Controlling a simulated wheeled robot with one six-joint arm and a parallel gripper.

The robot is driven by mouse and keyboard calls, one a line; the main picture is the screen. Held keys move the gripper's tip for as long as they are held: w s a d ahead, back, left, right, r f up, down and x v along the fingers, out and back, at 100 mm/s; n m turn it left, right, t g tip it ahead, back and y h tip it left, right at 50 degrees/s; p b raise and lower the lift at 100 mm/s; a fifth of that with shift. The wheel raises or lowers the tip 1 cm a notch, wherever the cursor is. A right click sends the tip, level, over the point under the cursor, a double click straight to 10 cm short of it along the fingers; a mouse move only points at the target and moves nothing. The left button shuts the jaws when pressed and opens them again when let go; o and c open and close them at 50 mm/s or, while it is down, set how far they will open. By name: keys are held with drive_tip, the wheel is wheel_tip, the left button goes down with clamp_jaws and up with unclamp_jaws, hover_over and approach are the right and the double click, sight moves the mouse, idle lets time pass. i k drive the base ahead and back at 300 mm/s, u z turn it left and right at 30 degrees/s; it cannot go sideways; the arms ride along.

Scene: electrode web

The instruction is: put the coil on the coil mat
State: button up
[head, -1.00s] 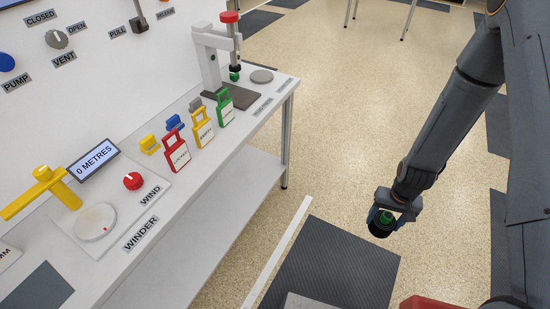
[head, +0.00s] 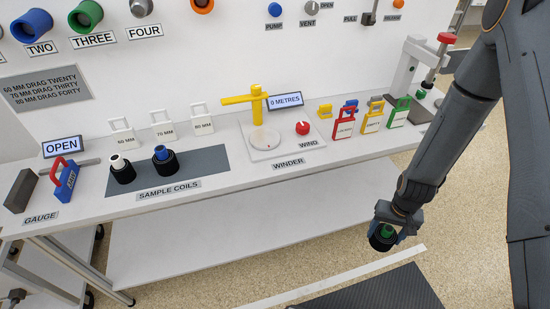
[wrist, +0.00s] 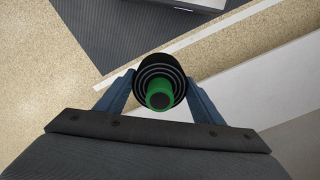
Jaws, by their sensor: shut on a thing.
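My gripper (head: 385,228) is shut on a black coil (head: 382,241) with a green core, held in the air in front of the bench. In the wrist view the coil (wrist: 161,74) sits between the two blue fingers, its ringed end and green core facing the camera. A dark grey mat (head: 205,177) labelled SAMPLE COILS lies on the bench, left of my gripper and apart from it. A coil with a white core (head: 121,169) and one with a blue core (head: 164,161) stand on it. No mat reads "coil mat".
The bench (head: 255,174) also bears a gauge with a blue block (head: 66,184), a winder plate (head: 282,142), several coloured tags and a press (head: 440,60) at right. A dark floor mat (head: 380,290) lies below my gripper. The bench's front edge has clear strips.

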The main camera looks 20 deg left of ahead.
sight(210, 160)
drive_tip(key=u, duration=1.55)
